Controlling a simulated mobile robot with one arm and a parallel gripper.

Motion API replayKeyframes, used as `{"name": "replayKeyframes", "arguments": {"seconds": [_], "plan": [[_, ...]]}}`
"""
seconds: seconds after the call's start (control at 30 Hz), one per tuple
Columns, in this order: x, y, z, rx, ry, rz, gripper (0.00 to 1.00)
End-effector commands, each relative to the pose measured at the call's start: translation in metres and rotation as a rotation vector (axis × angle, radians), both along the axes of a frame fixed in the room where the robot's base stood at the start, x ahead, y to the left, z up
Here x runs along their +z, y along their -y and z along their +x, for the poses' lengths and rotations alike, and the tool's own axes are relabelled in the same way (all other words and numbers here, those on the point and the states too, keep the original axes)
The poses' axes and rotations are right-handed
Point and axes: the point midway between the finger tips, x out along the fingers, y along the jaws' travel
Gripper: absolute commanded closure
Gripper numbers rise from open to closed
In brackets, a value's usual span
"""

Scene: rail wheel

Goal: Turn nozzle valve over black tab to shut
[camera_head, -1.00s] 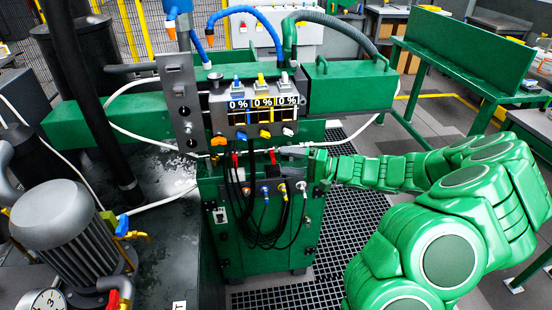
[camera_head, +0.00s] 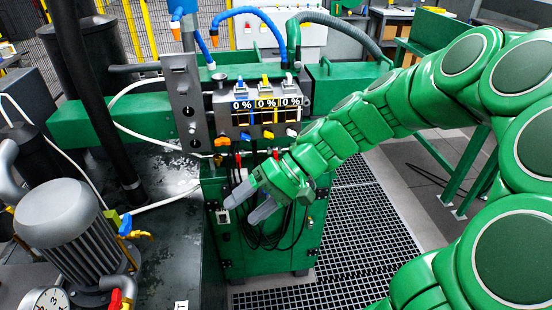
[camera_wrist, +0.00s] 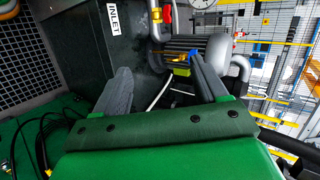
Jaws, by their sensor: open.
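A grey valve block (camera_head: 225,117) carries three 0 % displays, with blue, yellow and white levers on top. Small coloured handles sit along its lower edge, including an orange one (camera_head: 222,141) at the left and a whitish one (camera_head: 291,132) at the right. I cannot make out a black tab beside any of them. My gripper (camera_head: 241,206) is open and empty below the block, in front of the green cabinet (camera_head: 285,258). It hides part of the cabinet's connectors and black cables. The wrist view shows both grey fingers (camera_wrist: 160,65) spread apart with nothing between them.
A grey motor (camera_head: 68,225) stands at the left, with pipes and a gauge (camera_head: 45,300) near it. Black cables (camera_head: 262,240) hang on the cabinet front. White hoses run left of the block. Floor grating (camera_head: 360,225) lies right of the cabinet.

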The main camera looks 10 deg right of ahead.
Motion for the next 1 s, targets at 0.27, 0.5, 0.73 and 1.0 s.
{"name": "replayKeyframes", "arguments": {"seconds": [0.27,0.5,0.73,1.0], "plan": [[-0.004,0.013,-0.057,0.062,-0.009,-0.248,0.28],[-0.01,0.04,-0.094,0.065,-0.007,-0.471,0.28],[-0.014,0.064,-0.107,0.043,0.011,-0.623,0.28],[-0.019,0.093,-0.105,0.004,0.062,-0.782,0.28]]}}
